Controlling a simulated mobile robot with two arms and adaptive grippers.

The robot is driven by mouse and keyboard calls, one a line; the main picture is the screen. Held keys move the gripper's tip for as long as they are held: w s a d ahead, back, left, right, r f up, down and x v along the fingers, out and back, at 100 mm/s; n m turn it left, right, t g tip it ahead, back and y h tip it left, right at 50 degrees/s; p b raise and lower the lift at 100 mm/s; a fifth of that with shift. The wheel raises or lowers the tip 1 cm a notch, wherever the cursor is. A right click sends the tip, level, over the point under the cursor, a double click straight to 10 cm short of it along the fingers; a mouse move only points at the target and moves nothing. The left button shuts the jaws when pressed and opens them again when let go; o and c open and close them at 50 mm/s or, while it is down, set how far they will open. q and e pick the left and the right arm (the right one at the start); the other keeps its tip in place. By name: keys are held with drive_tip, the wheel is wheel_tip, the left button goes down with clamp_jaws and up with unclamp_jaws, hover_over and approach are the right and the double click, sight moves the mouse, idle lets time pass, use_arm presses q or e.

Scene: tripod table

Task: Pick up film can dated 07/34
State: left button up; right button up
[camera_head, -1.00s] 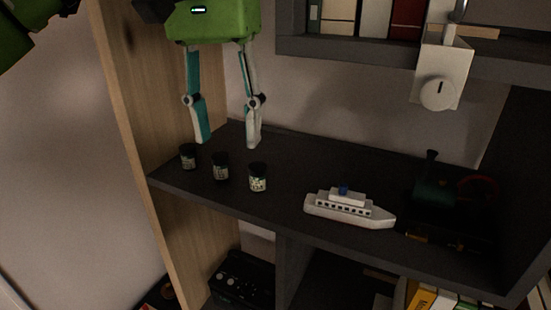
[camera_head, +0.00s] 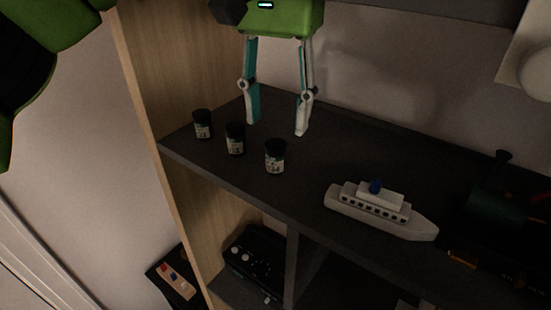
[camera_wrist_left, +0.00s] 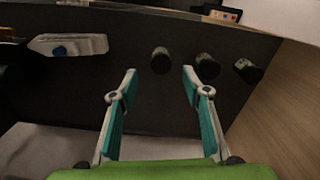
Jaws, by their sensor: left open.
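Three small dark film cans with pale labels stand in a row on the dark shelf in the head view: a left can (camera_head: 202,124), a middle can (camera_head: 235,139) and a right can (camera_head: 275,156). Their dates are too small to read. My left gripper (camera_head: 277,129) is open and empty, fingers pointing down, behind the middle and right cans. In the left wrist view the open fingers (camera_wrist_left: 159,70) point toward the cans. One can (camera_wrist_left: 160,61) lies ahead between the fingertips, another (camera_wrist_left: 207,65) is just beyond the right fingertip, and the third (camera_wrist_left: 247,70) is farther right. My right gripper is not in view.
A white toy ship (camera_head: 380,209) stands on the shelf (camera_head: 300,200) right of the cans. A dark green model (camera_head: 497,205) stands farther right. A wooden side panel (camera_head: 180,60) bounds the shelf at left. A black device (camera_head: 255,262) sits in the compartment below.

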sight(276, 143)
use_arm(q)
drive_tip(key=shift+d+f, duration=0.1)
drive_tip(key=shift+f, duration=0.45)
drive_tip(key=shift+f+p, duration=0.3)
drive_tip(key=f, duration=0.1)
drive_tip(key=f+p, duration=0.1)
drive_tip(key=f, duration=0.1)
drive_tip(key=shift+a+f, duration=0.2)
drive_tip(key=shift+f, duration=0.05)
drive_tip(key=shift+w+f, duration=0.1)
drive_tip(key=shift+f, duration=0.4)
drive_tip(key=shift+d, duration=0.1)
drive_tip(key=c, duration=1.1)
use_arm(e)
drive_tip(key=shift+w+d+r, duration=0.25)
drive_tip(key=shift+d+r, duration=0.05)
drive_tip(key=shift+r, duration=0.25)
drive_tip(key=shift+w+d+r, duration=0.2)
drive_tip(key=shift+d+r, duration=0.1)
drive_tip(key=shift+r, duration=0.2)
